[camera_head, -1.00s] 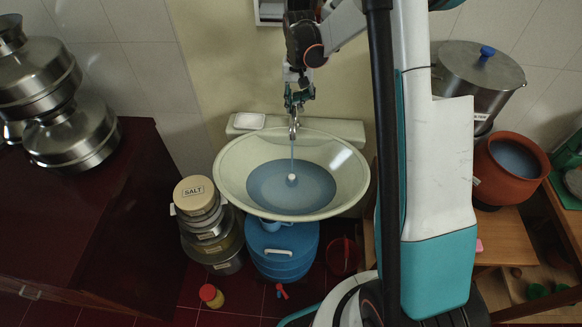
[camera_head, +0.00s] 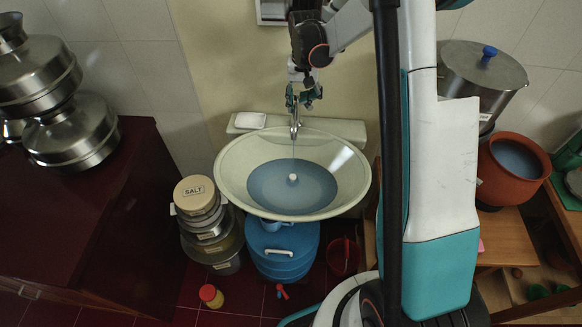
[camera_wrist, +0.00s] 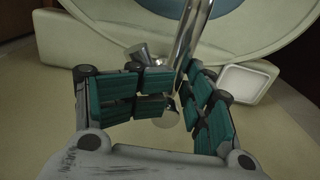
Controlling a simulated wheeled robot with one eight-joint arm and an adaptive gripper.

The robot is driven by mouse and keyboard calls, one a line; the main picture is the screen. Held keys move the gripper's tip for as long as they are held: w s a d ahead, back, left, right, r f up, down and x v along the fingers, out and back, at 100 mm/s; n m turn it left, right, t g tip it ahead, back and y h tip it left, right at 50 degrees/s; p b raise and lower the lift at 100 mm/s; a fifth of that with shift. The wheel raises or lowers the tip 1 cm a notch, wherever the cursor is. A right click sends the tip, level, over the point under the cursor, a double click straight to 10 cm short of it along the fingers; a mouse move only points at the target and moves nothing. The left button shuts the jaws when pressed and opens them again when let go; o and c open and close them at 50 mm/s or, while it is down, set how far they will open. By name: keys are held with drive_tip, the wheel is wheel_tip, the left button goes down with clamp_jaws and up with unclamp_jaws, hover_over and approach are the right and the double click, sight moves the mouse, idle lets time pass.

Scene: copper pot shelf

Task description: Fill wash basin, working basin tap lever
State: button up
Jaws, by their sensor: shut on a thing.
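The pale green wash basin (camera_head: 229,180) stands against the wall and holds blue-tinted water (camera_head: 270,192) across its middle, with a small white thing (camera_head: 292,179) at its centre. The chrome basin tap (camera_head: 295,129) is at the basin's back edge; a thin faint stream runs down from it. In the wrist view the metal tap (camera_wrist: 192,35) rises past my fingers. My gripper (camera_head: 298,100) is at the tap from above, its teal-padded fingers (camera_wrist: 178,98) shut on the tap lever. The lever is mostly hidden by the fingers; a pale round end (camera_wrist: 166,119) shows between them.
A white soap dish (camera_head: 249,120) sits on the ledge left of the tap. A blue drum (camera_head: 283,262) stands under the basin, with stacked tins (camera_head: 212,245) to its left. A clay pot (camera_head: 511,180) and steel pot (camera_head: 478,84) stand at right.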

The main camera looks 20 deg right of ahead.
drive_tip(key=shift+s+d+f, duration=0.1)
drive_tip(key=shift+s+d, duration=0.2)
drive_tip(key=shift+d, duration=0.4)
drive_tip(key=shift+a, duration=0.15)
